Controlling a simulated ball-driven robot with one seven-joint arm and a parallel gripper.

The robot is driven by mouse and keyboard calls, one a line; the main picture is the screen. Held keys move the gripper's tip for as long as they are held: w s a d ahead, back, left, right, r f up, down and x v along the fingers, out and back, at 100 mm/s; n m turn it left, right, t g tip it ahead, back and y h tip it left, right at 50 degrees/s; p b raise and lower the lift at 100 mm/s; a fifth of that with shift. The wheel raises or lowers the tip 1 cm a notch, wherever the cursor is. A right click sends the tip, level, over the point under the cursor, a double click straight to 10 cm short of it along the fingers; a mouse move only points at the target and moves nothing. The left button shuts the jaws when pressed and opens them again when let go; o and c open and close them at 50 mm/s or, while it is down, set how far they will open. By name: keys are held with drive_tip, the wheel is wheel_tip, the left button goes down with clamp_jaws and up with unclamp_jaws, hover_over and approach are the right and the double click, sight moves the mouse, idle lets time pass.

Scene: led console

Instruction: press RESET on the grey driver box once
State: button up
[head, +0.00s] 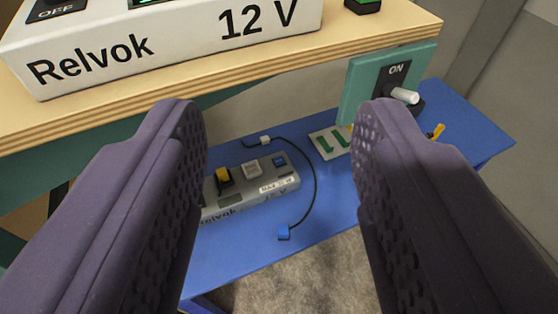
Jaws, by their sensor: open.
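A grey driver box (262,199) sits on the blue lower surface, seen between my fingers. Its top carries a yellow switch (223,177), a pale grey button (251,168) and a blue part (279,161). Its print is too small to read, so I cannot tell which part is RESET. My gripper (280,112) is open and empty, its two purple fingers wide apart. The left finger hides the left end of the grey box. The fingers look nearer to the camera than the box and show no contact with it.
A white box (185,50) marked Relvok 12 V stands on the wooden top (390,30) above. A green panel with an ON knob (403,95) hangs at right.

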clamp_jaws()
idle(1.5)
